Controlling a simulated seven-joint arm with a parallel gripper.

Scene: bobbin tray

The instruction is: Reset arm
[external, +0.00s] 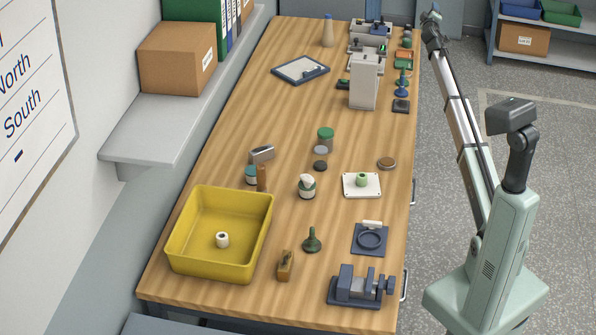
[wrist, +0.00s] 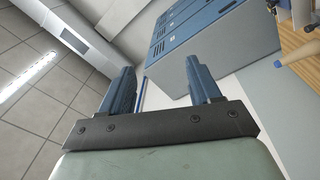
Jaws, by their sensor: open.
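My gripper (wrist: 161,80) shows in the wrist view with its two dark blue fingers wide apart and nothing between them. In the external view my arm stretches from its base at the lower right up along the table's right side, clear of the things on the table. Its far end (external: 432,18) is near the top edge, too small there to show the fingers. A yellow tray (external: 188,268) stands at the table's near left. A white bobbin (external: 222,240) is inside it, on the floor of the tray.
A shelf (external: 180,125) runs along the left wall. Blue cabinets (wrist: 215,50) fill the wrist view's upper right.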

